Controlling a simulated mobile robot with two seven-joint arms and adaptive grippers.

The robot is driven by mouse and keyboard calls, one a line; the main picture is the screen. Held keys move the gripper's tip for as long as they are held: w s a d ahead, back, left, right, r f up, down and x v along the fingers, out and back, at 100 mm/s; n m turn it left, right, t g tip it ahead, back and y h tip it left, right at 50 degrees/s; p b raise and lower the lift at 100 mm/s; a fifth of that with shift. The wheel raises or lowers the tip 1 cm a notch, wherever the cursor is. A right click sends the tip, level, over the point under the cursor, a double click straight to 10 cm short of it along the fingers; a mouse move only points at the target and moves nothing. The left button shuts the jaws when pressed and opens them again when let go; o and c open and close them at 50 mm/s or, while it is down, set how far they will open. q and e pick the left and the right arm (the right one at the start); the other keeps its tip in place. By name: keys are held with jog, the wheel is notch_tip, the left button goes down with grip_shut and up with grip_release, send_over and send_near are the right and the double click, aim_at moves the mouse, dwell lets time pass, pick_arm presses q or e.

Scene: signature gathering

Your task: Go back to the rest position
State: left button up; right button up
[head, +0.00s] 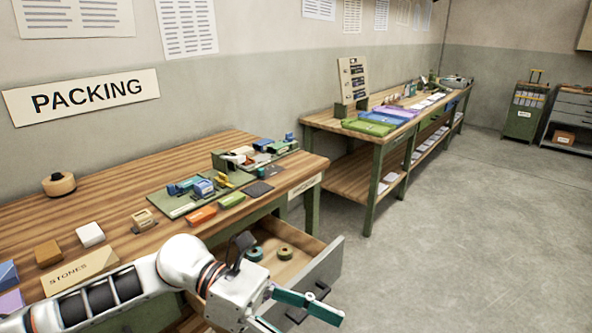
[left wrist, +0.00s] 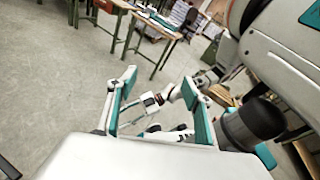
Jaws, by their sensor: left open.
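My left gripper (head: 292,312) is at the bottom of the head view, in front of the open drawer (head: 318,283) of the packing bench. Its teal fingers are spread apart. In the left wrist view the left gripper (left wrist: 160,108) also shows its fingers apart, with nothing held between them. Pale and dark machine parts show beyond the fingers there; they are too small to tell clearly.
The wooden packing bench (head: 110,214) carries small coloured blocks and a STONES sign (head: 80,272). A second bench (head: 330,122) with trays stands beyond. The grey floor (head: 450,220) at the right is clear.

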pick_arm(q)
jog(key=w+r+n+t+h, duration=0.1)
jog(key=w+n+t+h, duration=0.3)
jog(key=n, duration=0.5)
jog(key=w+r+n+t+h, duration=0.1)
jog(key=w+n+t+h, duration=0.2)
jog(key=n+t, duration=0.5)
jog(key=w+a+f+n+t+y, duration=0.2)
jog(key=a+f+n+t+y, duration=0.25)
jog(key=f+n, duration=0.4)
jog(key=w+a+f+n+t+y, duration=0.3)
jog(key=a+f+n+t+y, duration=0.15)
jog(key=n, duration=0.75)
jog(key=s+a+f+n+g+y, duration=0.1)
jog(key=s+a+f+n+y, duration=0.2)
jog(key=f, duration=0.6)
jog(key=s+a+f+n+g+y, duration=0.2)
jog(key=s+a+f+n, duration=0.4)
jog(key=f, duration=0.3)
jog(key=s+a+f+n+g+y, duration=0.1)
jog(key=s+a+f+n+y, duration=0.4)
jog(key=s+f, duration=0.2)
jog(key=shift+a+f+g, duration=0.35)
jog(key=shift+f+g, duration=0.05)
jog(key=shift+f, duration=0.55)
